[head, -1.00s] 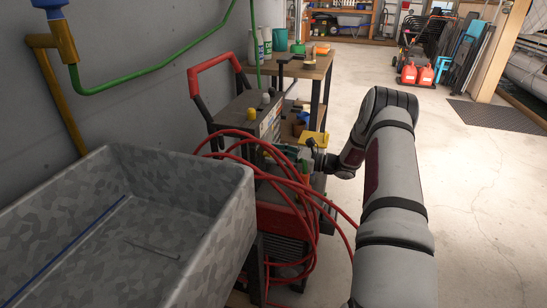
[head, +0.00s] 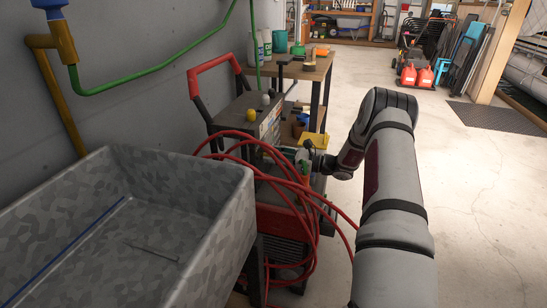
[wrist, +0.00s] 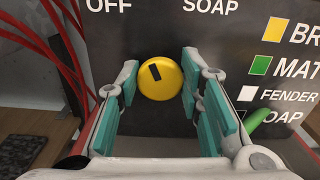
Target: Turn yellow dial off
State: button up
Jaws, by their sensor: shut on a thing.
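The yellow dial (wrist: 160,78) is round with a short, slanted black mark on its face. It sits on a dark panel (wrist: 235,60), below and between the printed words OFF and SOAP. My gripper (wrist: 160,88) is shut on the dial, with a teal-padded finger on each side of it. The black mark points up and left, toward OFF.
Red hoses (head: 318,205) loop close beside my gripper. A grey sink basin (head: 205,235) stands at the left front. A yellow knob (head: 252,115) shows on the machine's top. A wooden workbench (head: 318,68) is behind. The floor to the right is open.

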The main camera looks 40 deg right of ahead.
jog(key=shift+n+b, duration=0.9)
jog(key=shift+n, duration=1.7)
jog(key=o, duration=1.1)
jog(key=shift+s, duration=0.1)
jog(key=v, duration=1.2)
